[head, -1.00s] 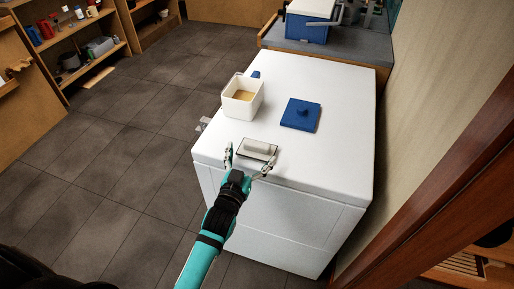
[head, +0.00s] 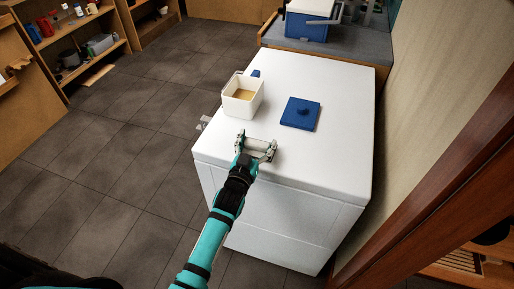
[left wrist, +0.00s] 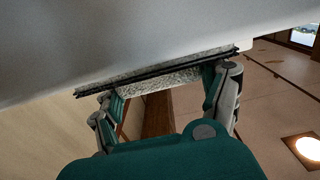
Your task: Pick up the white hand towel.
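The white hand towel (head: 257,146) is a small pale roll near the front edge of the white chest top (head: 310,165). My left gripper (head: 257,148) is at the towel, with its fingers spread wide towards the two ends. My right gripper is not in view.
A white open container with tan contents (head: 242,97) stands behind the towel. A blue square lid (head: 300,113) lies flat to its right. A blue and white box (head: 309,22) stands on the grey counter behind. A wall and wooden frame border the right side.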

